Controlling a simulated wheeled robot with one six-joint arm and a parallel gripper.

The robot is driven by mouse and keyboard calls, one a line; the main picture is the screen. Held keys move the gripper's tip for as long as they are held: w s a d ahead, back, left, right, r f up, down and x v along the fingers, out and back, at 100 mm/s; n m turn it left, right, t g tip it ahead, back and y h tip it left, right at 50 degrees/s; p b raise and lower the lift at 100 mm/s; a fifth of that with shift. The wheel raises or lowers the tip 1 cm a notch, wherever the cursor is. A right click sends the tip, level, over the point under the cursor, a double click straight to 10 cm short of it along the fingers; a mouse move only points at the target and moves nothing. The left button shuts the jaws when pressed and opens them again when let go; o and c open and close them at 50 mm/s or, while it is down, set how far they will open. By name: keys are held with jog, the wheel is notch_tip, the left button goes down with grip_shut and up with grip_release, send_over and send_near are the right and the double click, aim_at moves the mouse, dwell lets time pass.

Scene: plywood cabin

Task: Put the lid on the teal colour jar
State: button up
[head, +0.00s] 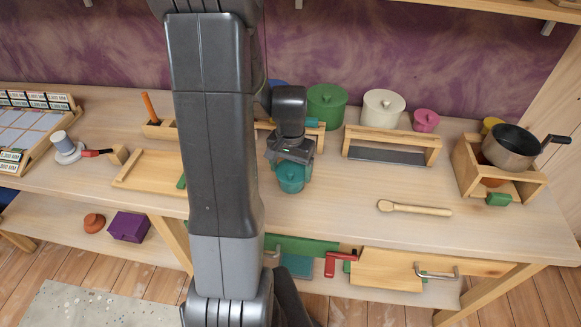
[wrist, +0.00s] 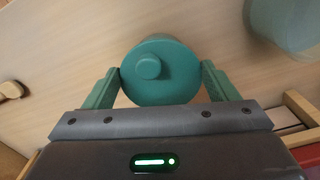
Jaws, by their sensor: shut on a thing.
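My gripper (wrist: 160,78) is shut on a round teal lid (wrist: 178,85) with a small knob, one green finger at each side. In the head view my gripper (head: 290,165) points down over the middle of the worktop, with a teal round thing (head: 291,178) directly beneath it. I cannot tell whether this is the lid alone or the lid with the teal jar under it. A blurred grey-teal round shape (wrist: 290,22) is at the top right of the wrist view; what it is I cannot tell.
A green pot (head: 326,106), a white pot (head: 382,108) and a pink pot (head: 426,120) stand at the back. A wooden rack (head: 392,143) is right of my gripper. A wooden spoon (head: 414,208) lies on bare worktop. A crate (head: 470,172) holding a saucepan (head: 510,150) is far right.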

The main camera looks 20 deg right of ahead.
jog(key=shift+f, duration=0.25)
jog(key=o, duration=0.9)
jog(key=shift+r, duration=0.15)
notch_tip(320, 180, up, 14)
jog(key=shift+f+b, duration=0.2)
jog(key=shift+b, duration=0.1)
